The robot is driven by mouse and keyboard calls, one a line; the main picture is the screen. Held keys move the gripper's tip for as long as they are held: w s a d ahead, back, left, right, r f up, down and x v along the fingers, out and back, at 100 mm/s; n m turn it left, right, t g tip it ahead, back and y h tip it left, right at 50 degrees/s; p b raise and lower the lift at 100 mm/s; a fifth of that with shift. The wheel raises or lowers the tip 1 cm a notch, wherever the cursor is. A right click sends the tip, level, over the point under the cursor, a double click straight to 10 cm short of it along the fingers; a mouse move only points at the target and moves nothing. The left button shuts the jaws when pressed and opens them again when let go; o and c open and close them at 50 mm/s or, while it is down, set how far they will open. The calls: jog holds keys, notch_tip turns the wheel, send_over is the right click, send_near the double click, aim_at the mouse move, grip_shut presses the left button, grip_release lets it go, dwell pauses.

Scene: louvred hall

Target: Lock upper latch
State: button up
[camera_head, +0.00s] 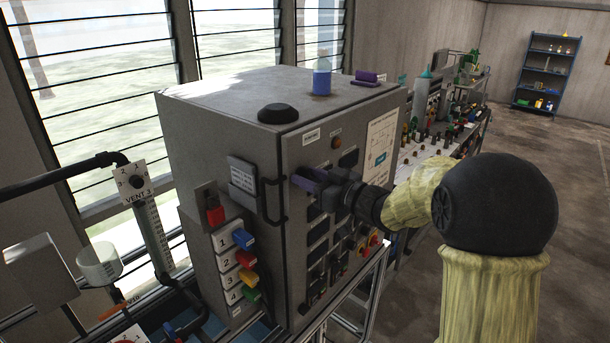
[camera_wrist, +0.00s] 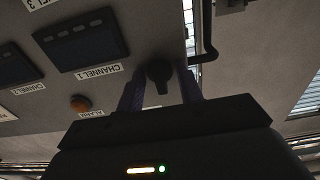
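A grey control cabinet (camera_head: 222,150) stands with its front panel (camera_head: 298,150) facing right. In the wrist view, which looks upside down, a black knob-like latch (camera_wrist: 158,74) sits on the panel near its edge, beside the "CHANNEL 1" display (camera_wrist: 82,42). My gripper (camera_head: 308,182) is at the upper part of the panel in the head view, hiding the latch there. In the wrist view the purple fingers of my gripper (camera_wrist: 160,84) stand on either side of the latch with gaps visible, apart from it. I cannot tell the latch's exact angle.
A black handle (camera_head: 270,200) stands out near the cabinet's front edge, close to my fingers. A blue bottle (camera_head: 321,78) and a purple item (camera_head: 366,77) rest on top. Coloured levers (camera_head: 244,238) stick out from the side. An orange lamp (camera_wrist: 81,103) is on the panel.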

jog(key=shift+d, duration=0.1)
jog(key=v, duration=0.6)
jog(key=shift+s+d+b, duration=0.3)
jog(key=b+v, duration=0.7)
jog(key=v, duration=1)
jog(key=shift+s+d+b, duration=0.15)
jog(key=shift+b, duration=0.2)
jog(key=shift+c, duration=0.4)
dwell(1.3)
